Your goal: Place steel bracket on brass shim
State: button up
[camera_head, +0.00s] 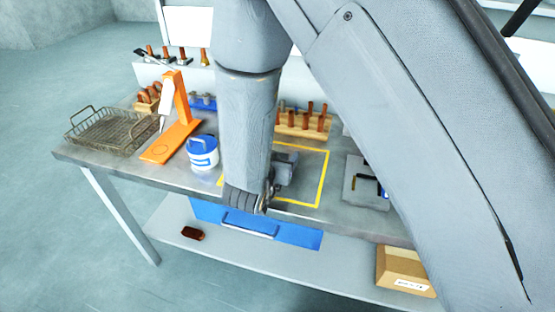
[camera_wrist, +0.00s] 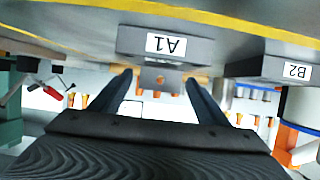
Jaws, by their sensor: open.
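The wrist view is upside down. A grey plate with a hole (camera_wrist: 173,78), which looks like the steel bracket, shows against the grey block labelled A1 (camera_wrist: 130,42). My gripper (camera_wrist: 158,80) is open, its two dark fingers pointing at the block with the plate seen between their tips. I see no finger touching the plate. I cannot make out a brass shim in either view.
A grey block labelled B2 (camera_wrist: 285,70) stands beside A1 in the wrist view. On the table (camera_head: 200,178) are a wire basket (camera_head: 112,130), an orange stand (camera_head: 172,142), a blue-lidded white tub (camera_head: 203,153) and a wooden peg rack (camera_head: 303,124). The yellow-outlined area's right part is bare.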

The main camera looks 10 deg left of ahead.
jog(key=shift+w, duration=0.1)
jog(key=c, duration=1.3)
